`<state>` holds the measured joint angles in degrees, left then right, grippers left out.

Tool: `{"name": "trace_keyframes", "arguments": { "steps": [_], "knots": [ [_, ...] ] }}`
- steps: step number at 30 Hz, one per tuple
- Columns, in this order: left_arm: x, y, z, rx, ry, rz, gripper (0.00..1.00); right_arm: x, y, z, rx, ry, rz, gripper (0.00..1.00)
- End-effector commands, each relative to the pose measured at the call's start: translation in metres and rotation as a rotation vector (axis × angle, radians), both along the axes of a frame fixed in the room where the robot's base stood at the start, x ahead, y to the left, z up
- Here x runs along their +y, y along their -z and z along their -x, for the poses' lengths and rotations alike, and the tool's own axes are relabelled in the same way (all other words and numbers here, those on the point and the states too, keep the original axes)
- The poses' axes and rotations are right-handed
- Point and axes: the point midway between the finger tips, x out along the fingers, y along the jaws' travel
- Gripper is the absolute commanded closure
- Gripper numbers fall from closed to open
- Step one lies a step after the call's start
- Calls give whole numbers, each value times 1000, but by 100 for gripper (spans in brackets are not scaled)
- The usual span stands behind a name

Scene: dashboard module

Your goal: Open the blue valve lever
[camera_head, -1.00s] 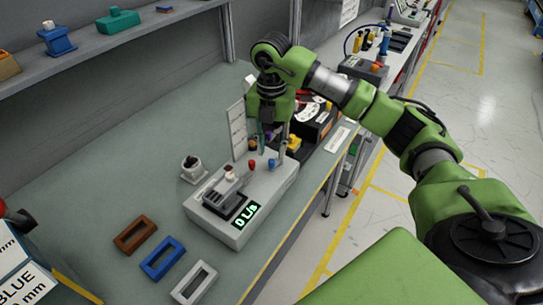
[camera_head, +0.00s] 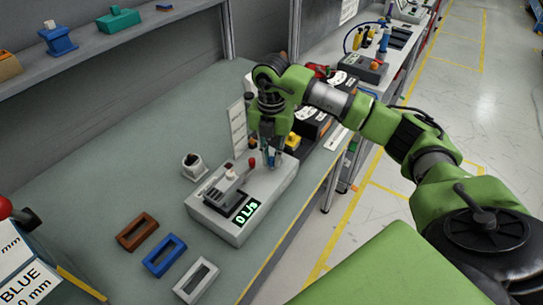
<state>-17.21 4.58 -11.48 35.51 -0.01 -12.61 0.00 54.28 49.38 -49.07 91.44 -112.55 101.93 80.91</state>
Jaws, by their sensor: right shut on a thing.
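The grey dashboard module (camera_head: 232,222) stands on the workbench with a green display (camera_head: 246,213) reading 0 L/s. My right gripper (camera_head: 271,160) points down over the module's far right part and is shut on the small blue valve lever (camera_head: 271,161). The fingers hide most of the lever, so its exact angle cannot be told. A red-brown lever (camera_head: 252,163) stands just left of the fingers. A grey slider handle (camera_head: 231,180) sits at the module's left. My left gripper is not in view.
Brown (camera_head: 137,232), blue (camera_head: 164,256) and white (camera_head: 195,281) frames lie in front of the module. A small grey cup-like part (camera_head: 193,166) stands left of it. A white panel (camera_head: 237,127) rises behind.

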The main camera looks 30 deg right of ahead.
Motion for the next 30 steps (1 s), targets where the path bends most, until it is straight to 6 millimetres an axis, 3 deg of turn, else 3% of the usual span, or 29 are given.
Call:
{"name": "trace_keyframes", "arguments": {
  "steps": [11,30],
  "knots": [
    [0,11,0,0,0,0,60,-3,2,5,-1,-124,2,100],
    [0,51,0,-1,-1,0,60,-20,2,21,-3,-705,2,100]
  ]
}}
